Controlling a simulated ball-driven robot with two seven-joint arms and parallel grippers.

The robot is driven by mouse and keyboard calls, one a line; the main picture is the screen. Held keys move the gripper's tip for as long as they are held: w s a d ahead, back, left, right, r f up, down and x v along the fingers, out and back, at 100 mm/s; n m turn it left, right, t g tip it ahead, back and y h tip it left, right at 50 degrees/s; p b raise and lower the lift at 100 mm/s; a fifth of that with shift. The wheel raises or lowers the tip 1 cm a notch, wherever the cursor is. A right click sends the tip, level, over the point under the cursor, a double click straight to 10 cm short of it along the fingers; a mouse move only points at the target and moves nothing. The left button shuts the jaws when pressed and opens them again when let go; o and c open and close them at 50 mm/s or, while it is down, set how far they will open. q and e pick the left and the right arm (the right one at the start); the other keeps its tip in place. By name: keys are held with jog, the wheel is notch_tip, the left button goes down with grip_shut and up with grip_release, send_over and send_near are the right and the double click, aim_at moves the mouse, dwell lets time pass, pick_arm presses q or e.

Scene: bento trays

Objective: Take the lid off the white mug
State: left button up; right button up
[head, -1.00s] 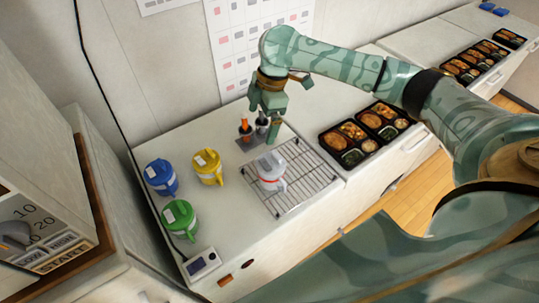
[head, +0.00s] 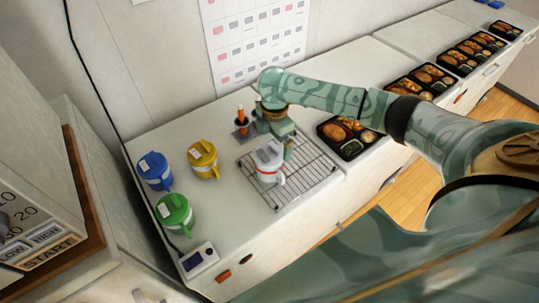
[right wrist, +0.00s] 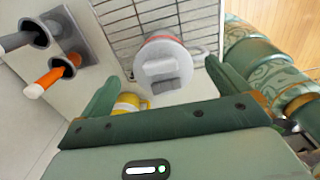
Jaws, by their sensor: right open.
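The white mug (head: 267,177) with a red band stands upright on a wire rack, its light grey lid (head: 268,154) on top. In the right wrist view the lid (right wrist: 162,68) is seen from above, with a raised grey grip across it, and the mug handle points right. My right gripper (head: 284,140) is just behind the mug in the head view. In the right wrist view its fingers (right wrist: 160,92) are wide apart and empty, with the lid beyond the gap between them. My left gripper is not in view.
Blue (head: 154,172), yellow (head: 203,160) and green (head: 175,214) lidded mugs stand left of the wire rack (head: 300,182). A holder with an orange-handled tool (head: 241,116) stands behind. Bento trays (head: 342,150) lie to the right. A small device (head: 199,261) sits at the front.

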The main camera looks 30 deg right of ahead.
aim_at(274, 146)
notch_tip(274, 146, down, 3)
jog(key=shift+f+b, duration=0.1)
jog(key=shift+b, duration=0.2)
jog(key=c, duration=0.9)
